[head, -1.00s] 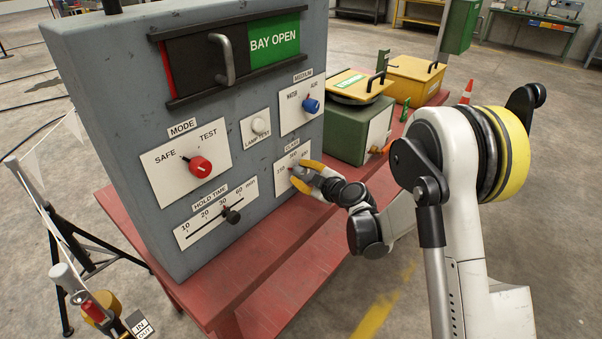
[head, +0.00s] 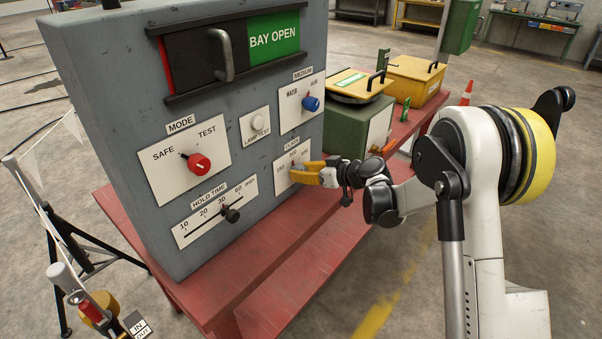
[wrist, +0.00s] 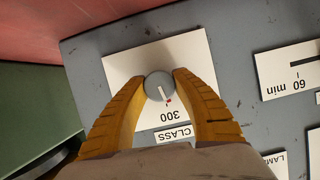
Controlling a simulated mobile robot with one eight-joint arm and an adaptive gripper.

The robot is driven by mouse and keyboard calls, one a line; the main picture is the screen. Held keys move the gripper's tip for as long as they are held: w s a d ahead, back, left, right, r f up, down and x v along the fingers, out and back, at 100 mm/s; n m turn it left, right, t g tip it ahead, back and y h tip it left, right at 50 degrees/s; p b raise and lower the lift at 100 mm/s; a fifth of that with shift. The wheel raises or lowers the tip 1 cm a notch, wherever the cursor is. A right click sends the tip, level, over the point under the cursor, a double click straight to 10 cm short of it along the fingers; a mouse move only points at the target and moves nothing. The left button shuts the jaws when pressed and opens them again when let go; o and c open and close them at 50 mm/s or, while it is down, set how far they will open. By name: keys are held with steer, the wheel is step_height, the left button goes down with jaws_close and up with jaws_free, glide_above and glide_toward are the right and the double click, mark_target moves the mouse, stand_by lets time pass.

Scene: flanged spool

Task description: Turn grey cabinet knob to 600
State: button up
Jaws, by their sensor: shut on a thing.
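The grey round CLASS knob (wrist: 158,87) sits on a white plate (wrist: 124,68) on the grey cabinet (head: 110,130). In the wrist view, which shows the panel upside down, my gripper (wrist: 160,80) has its yellow fingers on either side of the knob, shut on it. The knob's white pointer line and a small red mark lie toward the 300 label (wrist: 173,114). The other class labels are hidden behind the fingers in the wrist view. In the head view my gripper (head: 296,175) covers the knob.
The same cabinet face has a red MODE knob (head: 199,164), a blue MEDIUM knob (head: 311,103), a white lamp button (head: 257,122) and a black HOLD TIME slider (head: 231,214). A green box (head: 345,128) stands to the right on the red table (head: 275,275).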

steer(key=m+g+y+b, duration=0.1)
steer(key=m, duration=0.1)
steer(key=m+g+y+b, duration=0.1)
steer(key=m, duration=0.2)
steer(key=shift+f, duration=0.15)
steer(key=m+g+y+b, duration=0.1)
steer(key=m+y, duration=0.1)
steer(key=m, duration=0.1)
steer(key=shift+b, duration=0.3)
steer(key=shift+m+y+b, duration=0.45)
steer(key=shift+m+y, duration=0.15)
steer(key=shift+m, duration=0.4)
steer(key=o, duration=1.2)
steer(key=shift+a, duration=0.1)
